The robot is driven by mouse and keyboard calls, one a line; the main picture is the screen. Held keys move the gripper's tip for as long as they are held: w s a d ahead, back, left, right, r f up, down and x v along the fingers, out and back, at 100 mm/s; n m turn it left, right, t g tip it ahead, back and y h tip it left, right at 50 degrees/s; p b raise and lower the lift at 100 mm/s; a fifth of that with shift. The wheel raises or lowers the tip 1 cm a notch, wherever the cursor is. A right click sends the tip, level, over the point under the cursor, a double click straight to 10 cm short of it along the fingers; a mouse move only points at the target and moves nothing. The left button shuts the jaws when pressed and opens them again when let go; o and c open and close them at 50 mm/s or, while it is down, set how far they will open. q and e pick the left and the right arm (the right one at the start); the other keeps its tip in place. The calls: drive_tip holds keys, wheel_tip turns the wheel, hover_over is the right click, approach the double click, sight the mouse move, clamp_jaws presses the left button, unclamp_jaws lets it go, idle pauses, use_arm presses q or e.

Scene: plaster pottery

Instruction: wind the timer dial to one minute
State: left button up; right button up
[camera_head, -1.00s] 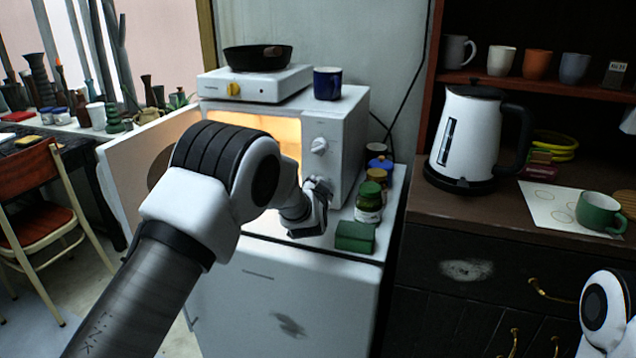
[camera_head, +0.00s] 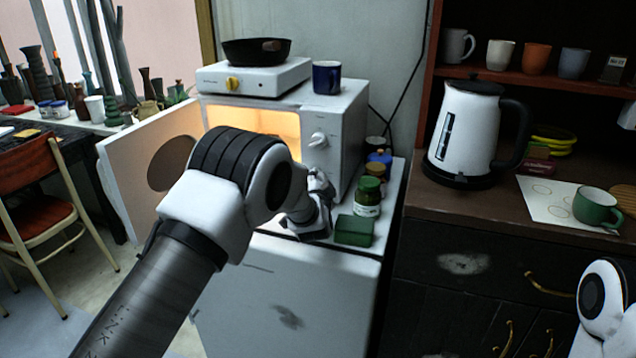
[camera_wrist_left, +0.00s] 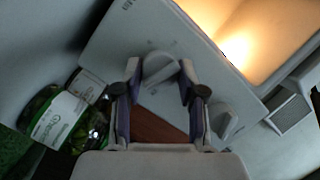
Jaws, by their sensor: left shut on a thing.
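The white microwave (camera_head: 345,125) stands with its door open and its inside lit. Its upper knob (camera_head: 318,139) is clear of my arm in the head view. My left gripper (camera_head: 318,200) is at the lower part of the control panel, where it hides what it holds. In the left wrist view, the fingers of my left gripper (camera_wrist_left: 160,75) are shut around a pale dial (camera_wrist_left: 158,66), which I take for the timer dial. Another knob (camera_wrist_left: 223,121) is beside it, outside the fingers. The dial's markings are too small to read. My right gripper is out of view.
The open microwave door (camera_head: 125,160) extends left. A green-lidded jar (camera_head: 367,198) and a green box (camera_head: 353,231) stand close to the right of my left gripper. A hot plate (camera_head: 255,77) with a pan (camera_head: 257,50) and a blue mug (camera_head: 327,78) are on top.

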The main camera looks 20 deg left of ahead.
use_arm(q)
drive_tip(key=o, duration=1.1)
drive_tip(key=shift+o, duration=0.2)
drive_tip(key=shift+s, duration=0.1)
drive_tip(key=v, duration=1.2)
